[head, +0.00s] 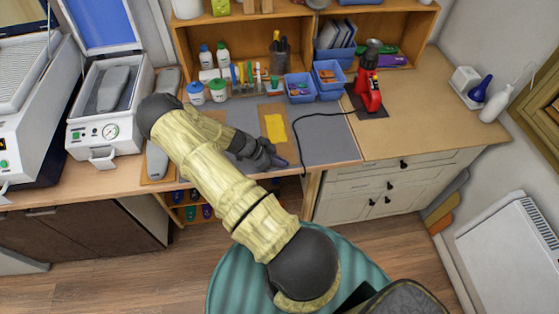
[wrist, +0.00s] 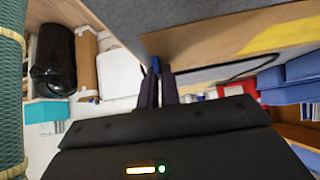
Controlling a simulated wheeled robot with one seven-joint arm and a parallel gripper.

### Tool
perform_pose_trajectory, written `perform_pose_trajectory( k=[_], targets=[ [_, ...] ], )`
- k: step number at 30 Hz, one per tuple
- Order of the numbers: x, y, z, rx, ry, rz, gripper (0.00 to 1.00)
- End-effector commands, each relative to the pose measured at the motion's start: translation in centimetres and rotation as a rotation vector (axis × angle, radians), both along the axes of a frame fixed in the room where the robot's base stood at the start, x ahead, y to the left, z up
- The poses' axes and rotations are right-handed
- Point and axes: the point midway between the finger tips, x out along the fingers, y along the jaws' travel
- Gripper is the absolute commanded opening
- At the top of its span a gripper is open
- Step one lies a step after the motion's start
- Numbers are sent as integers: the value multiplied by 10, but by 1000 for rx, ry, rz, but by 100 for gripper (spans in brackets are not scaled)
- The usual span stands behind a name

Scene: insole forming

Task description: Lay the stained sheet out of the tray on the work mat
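A yellow sheet (head: 276,128) lies on a flat brown tray or board (head: 262,112) on the grey work mat (head: 325,135). I cannot make out stains on it. My gripper (head: 279,161) is low over the front of the mat, just in front of the sheet and apart from it. The brown tray also shows there (wrist: 205,42), with part of the yellow sheet (wrist: 285,36) to the right of the fingers. My forearm hides the left part of the mat.
Blue bins (head: 300,88) and pen holders stand behind the mat. A red tool (head: 368,90) stands at right, its black cable (head: 301,135) running over the mat. A press (head: 105,105) stands at left. The wooden counter (head: 430,110) at right is mostly clear.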

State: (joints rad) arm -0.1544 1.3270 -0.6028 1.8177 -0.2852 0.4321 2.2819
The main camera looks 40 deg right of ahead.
Motion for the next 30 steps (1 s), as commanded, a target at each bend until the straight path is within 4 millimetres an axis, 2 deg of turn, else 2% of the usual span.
perform_pose_trajectory(
  k=[1, 3, 4, 17, 23, 30],
  targets=[
    [0, 0, -1, 0, 0, 0, 11],
    [0, 0, 0, 0, 0, 0, 24],
    [0, 0, 0, 0, 0, 0, 27],
    [2, 3, 4, 0, -2, 1, 27],
    [13, 21, 23, 0, -4, 2, 27],
    [32, 50, 57, 0, -6, 2, 27]
  ],
)
